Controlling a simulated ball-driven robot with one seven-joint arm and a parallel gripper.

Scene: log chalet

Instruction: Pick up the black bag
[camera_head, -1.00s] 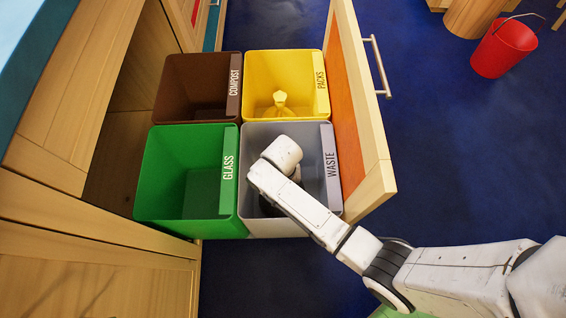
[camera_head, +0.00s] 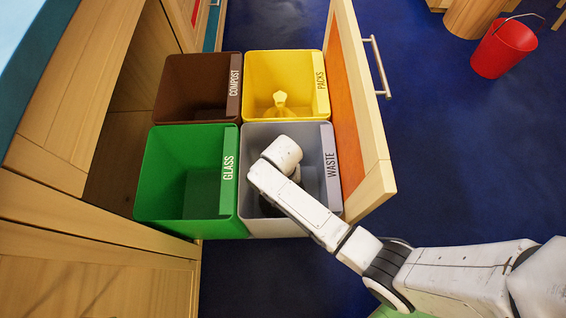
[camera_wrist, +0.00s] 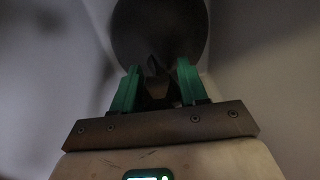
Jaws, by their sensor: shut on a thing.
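The black bag (camera_wrist: 160,30) is a dark rounded shape in the wrist view, with a narrow gathered top. My gripper (camera_wrist: 157,78) has two green fingers, one on each side of that gathered top, and is shut on it. In the head view my arm reaches down into the grey bin labelled WASTE (camera_head: 258,228). A dark part of the bag (camera_head: 268,208) shows beside my arm inside this bin. The gripper itself is hidden behind my arm there.
The green GLASS bin (camera_head: 165,180), brown COMPOST bin (camera_head: 180,75) and yellow PACKS bin (camera_head: 262,70), with a yellow bag (camera_head: 280,103), adjoin the grey bin. The open drawer front (camera_head: 350,110) stands on the right. A red bucket (camera_head: 503,48) is on the blue floor.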

